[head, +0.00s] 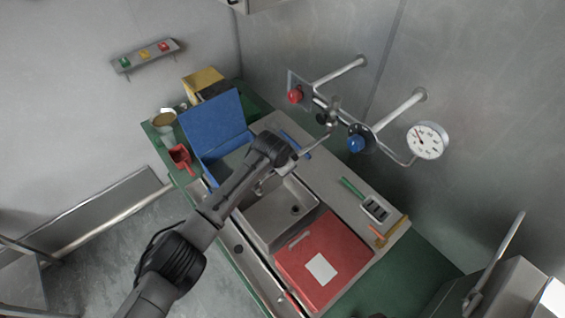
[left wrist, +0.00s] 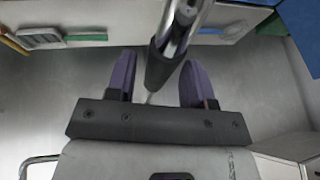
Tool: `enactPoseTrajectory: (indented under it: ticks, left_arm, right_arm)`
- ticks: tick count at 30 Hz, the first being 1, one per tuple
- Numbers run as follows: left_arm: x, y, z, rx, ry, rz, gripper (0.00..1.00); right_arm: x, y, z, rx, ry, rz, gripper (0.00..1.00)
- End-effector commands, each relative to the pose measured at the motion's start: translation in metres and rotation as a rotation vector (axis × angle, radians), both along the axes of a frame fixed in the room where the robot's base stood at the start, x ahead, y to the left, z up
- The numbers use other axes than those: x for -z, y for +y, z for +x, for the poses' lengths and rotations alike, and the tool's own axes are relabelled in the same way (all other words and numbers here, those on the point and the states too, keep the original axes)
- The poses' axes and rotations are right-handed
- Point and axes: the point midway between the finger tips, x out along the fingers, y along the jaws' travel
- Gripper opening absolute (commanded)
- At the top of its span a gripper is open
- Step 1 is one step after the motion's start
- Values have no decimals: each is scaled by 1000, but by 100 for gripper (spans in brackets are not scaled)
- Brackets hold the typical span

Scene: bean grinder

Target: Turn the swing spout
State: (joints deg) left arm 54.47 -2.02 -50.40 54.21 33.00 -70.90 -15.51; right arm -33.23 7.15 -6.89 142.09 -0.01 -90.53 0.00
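The swing spout (head: 314,145) is a thin metal pipe that comes from the wall tap between a red knob (head: 296,96) and a blue knob (head: 356,143). It points down and left over the sink (head: 268,217), and my left wrist hides its end in the head view. In the left wrist view the spout (left wrist: 183,28) is a shiny pipe with a dark end piece (left wrist: 161,67). My left gripper (left wrist: 158,82) is open, with its two purple fingers on either side of that dark end. A gap shows beside each finger. My right gripper is not in view.
A red board (head: 338,247) with a white label covers the sink's near right part. A blue panel (head: 215,122) stands left of the wrist, near a red scoop (head: 180,156). A pressure gauge (head: 428,140) and pipes stick out from the wall on the right.

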Motion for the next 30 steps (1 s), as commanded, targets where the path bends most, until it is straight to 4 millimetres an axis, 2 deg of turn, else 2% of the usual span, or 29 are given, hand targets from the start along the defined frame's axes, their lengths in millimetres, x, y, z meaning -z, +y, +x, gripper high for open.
enactPoseTrajectory:
  ticks: [9,14,30]
  left_arm:
    - [-1,0,0,0,-1,-1,52]
    - [-12,2,-4,2,-2,-2,52]
    - [-97,22,-40,1,-3,0,52]
  right_arm:
    - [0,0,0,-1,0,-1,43]
    - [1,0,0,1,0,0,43]
    - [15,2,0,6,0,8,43]
